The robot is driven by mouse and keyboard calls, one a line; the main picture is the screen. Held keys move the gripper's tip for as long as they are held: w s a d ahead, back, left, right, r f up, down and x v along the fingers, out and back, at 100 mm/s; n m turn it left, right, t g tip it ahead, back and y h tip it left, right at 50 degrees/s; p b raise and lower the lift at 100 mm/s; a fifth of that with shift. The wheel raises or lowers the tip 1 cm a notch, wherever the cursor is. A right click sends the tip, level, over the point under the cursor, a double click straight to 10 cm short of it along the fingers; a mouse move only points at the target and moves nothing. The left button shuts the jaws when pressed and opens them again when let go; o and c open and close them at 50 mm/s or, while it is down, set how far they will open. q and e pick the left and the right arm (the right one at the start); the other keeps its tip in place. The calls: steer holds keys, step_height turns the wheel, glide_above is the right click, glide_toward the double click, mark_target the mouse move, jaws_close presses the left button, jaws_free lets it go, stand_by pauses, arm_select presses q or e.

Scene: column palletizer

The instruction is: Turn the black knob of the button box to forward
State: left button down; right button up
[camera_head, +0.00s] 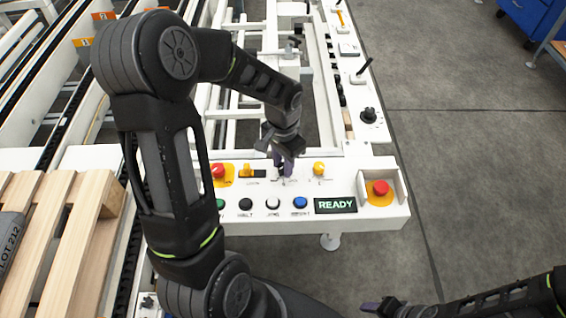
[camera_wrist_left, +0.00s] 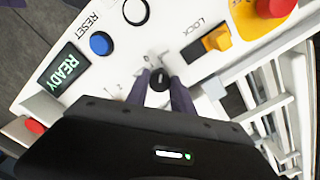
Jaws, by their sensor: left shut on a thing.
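The white button box (camera_head: 300,222) lies in the middle of the head view. My left gripper (camera_head: 284,174) reaches down to its upper row, between two yellow controls. In the left wrist view the gripper's purple fingers (camera_wrist_left: 160,92) are closed on the black knob (camera_wrist_left: 159,78), one on each side. The knob is mostly hidden by the fingers in the head view, and its exact angle cannot be told. Labels beside it are too small to read. My right gripper (camera_head: 384,307) is at the bottom edge, away from the box; its jaw opening is unclear.
A wooden pallet (camera_head: 75,240) is at left.

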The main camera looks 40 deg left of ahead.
stand_by(0.3)
arm_select(q)
steer(key=c, duration=1.1)
jaws_free()
step_height(320, 180, up, 8)
steer(key=shift+f, duration=0.1)
